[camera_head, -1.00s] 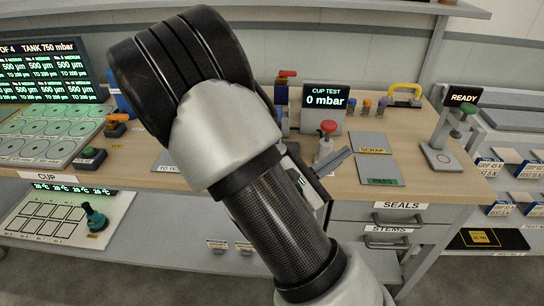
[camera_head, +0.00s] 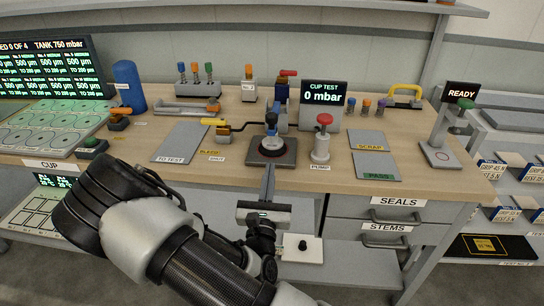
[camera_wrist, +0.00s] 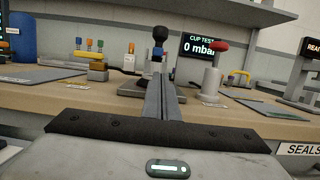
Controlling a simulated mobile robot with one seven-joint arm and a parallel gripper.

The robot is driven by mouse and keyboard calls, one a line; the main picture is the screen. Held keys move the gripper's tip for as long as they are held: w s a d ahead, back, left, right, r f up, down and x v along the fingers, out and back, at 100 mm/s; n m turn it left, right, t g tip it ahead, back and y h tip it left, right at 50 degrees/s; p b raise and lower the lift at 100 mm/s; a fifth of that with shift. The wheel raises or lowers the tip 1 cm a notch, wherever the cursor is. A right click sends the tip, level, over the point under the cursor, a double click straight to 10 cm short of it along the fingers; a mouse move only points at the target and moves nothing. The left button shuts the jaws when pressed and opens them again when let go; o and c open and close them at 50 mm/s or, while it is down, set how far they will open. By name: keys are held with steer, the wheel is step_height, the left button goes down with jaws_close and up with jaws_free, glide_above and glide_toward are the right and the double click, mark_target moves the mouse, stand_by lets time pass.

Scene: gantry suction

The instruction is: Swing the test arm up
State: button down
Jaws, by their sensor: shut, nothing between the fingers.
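The cup test station has a display reading 0 mbar (camera_head: 323,94), a black square plate (camera_head: 290,160) and a pump with a red knob (camera_head: 321,145). A small blue-grey piece with a black knob (camera_head: 271,122) stands upright on the plate; the knob also shows in the wrist view (camera_wrist: 160,34). I cannot tell for sure which part is the test arm. My gripper (camera_head: 269,168) is shut and empty at the plate's front edge, pointing at the knobbed piece. In the wrist view its fingers (camera_wrist: 158,70) hide the piece's lower part; contact is unclear.
A yellow-handled bleed lever (camera_head: 213,122) is left of the plate, its dark rod reaching toward the piece. The TO TEST mat (camera_head: 180,142) lies further left. SCRAP (camera_head: 366,139) and PASS (camera_head: 377,166) mats lie right of the pump. Drawers (camera_head: 375,208) are below the bench.

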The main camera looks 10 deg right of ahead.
steer(key=b+x, duration=0.1)
steer(key=x, duration=0.8)
steer(key=shift+w+d, duration=0.15)
steer(key=shift+w, duration=0.05)
steer(key=shift+r, duration=0.1)
